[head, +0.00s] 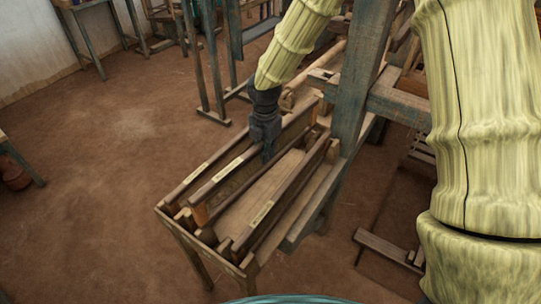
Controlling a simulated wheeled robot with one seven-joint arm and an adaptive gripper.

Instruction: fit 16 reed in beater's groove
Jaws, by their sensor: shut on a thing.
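My gripper (268,153) points down over a low wooden rack in the head view. It is shut on a long, dark-topped reed (231,169), gripping it near the middle of its length. This reed has a pale label and an orange patch at its near end, and it lies lengthwise over the rack. The label is too small to read, so I cannot tell whether it is the 16 reed. Its lower edge is partly hidden, so I cannot tell whether it is clear of the rack. I cannot make out the beater's groove.
The rack (170,223) also holds a left reed (190,178) and a right reed (278,192), both labelled and close beside the held one. A thick loom post (363,75) stands just right of the rack's far end. Bare earth floor (100,200) lies open on the left.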

